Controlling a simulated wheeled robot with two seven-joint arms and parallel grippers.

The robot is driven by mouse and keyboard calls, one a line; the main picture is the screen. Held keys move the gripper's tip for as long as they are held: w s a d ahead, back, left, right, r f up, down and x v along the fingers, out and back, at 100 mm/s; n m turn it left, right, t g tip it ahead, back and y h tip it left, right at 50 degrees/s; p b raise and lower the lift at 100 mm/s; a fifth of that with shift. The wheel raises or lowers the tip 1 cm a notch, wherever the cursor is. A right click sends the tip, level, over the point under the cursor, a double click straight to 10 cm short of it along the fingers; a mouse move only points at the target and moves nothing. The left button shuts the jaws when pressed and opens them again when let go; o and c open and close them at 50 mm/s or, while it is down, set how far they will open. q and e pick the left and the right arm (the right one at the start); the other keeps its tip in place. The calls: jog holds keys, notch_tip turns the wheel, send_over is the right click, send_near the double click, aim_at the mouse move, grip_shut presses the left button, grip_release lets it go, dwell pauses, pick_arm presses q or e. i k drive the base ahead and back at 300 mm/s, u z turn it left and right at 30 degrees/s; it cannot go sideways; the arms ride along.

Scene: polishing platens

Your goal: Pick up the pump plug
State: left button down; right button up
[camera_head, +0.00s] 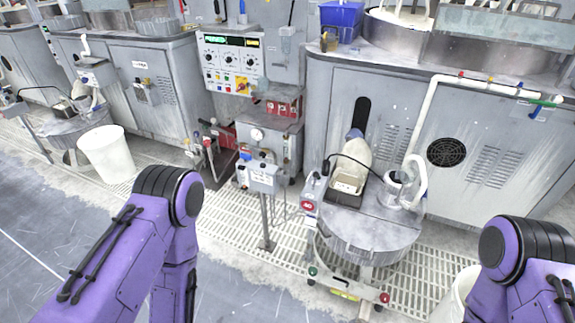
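A black cable (345,157) arches from a grey box (313,188) with a red-marked front, at the left edge of a round grey table (352,226), towards a black tray (346,193) on that table. The small dark end of the cable (325,168) at the box looks like the pump plug; it is too small to tell how it sits there. My purple left and right arms show at the lower left and lower right, both well apart from the cable. Neither gripper is in view.
A post-mounted box (263,178) stands left of the table. White bins (107,153) (455,296) stand at left and lower right. Grey cabinets (480,150) close off the back. Floor in front is clear.

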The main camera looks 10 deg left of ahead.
aim_at(326, 167)
jog(key=u, duration=0.05)
jog(key=k, duration=0.65)
jog(key=u, duration=0.7)
jog(key=i, duration=0.7)
jog(key=u, duration=0.65)
jog(key=i, duration=1)
jog(key=z, duration=1.15)
jog(key=i, duration=0.6)
jog(key=z, duration=0.65)
